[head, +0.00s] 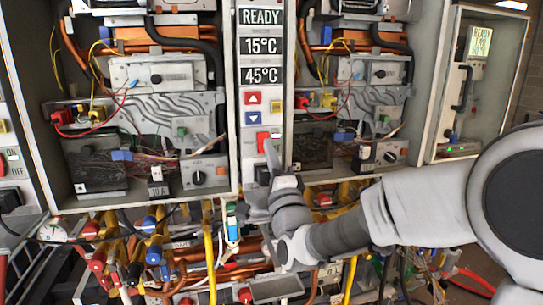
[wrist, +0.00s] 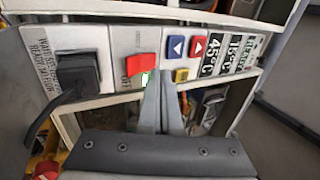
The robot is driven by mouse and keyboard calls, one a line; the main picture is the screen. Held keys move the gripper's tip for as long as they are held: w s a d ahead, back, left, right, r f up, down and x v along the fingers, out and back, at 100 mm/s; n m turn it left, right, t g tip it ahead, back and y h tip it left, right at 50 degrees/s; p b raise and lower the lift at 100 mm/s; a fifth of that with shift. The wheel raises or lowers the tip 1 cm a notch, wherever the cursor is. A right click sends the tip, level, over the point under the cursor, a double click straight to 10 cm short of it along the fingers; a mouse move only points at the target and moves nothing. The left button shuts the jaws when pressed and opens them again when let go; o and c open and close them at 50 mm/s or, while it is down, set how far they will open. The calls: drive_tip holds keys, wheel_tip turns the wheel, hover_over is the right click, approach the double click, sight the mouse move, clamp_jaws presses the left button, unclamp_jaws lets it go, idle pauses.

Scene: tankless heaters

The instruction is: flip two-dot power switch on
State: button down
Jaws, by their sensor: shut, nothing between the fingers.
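A red power switch (head: 263,142) sits low on the narrow control panel between two open heaters, beside a small green light. In the wrist view, the red switch (wrist: 143,64) is just up and left of the fingertips, with OFF lettering beside it. Its rocker position is unclear. No dot marks are readable, so I cannot tell whether it is the two-dot one. My gripper (head: 271,146) is shut and empty, in front of the panel's lower part. In the wrist view, my gripper's tips (wrist: 158,75) partly cover the green light; contact cannot be judged.
A blue button (wrist: 177,46), a red button (wrist: 198,45) and a yellow button (wrist: 180,75) are close by. A black plug with a cord (wrist: 78,75) sits on the same panel. Another red switch (head: 3,166) is at the far left. Pipes and valves crowd below.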

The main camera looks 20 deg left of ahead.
drive_tip(key=s+d+b, duration=0.2)
drive_tip(key=s+d, duration=0.3)
drive_tip(key=s, duration=0.4)
drive_tip(key=shift+d, duration=0.3)
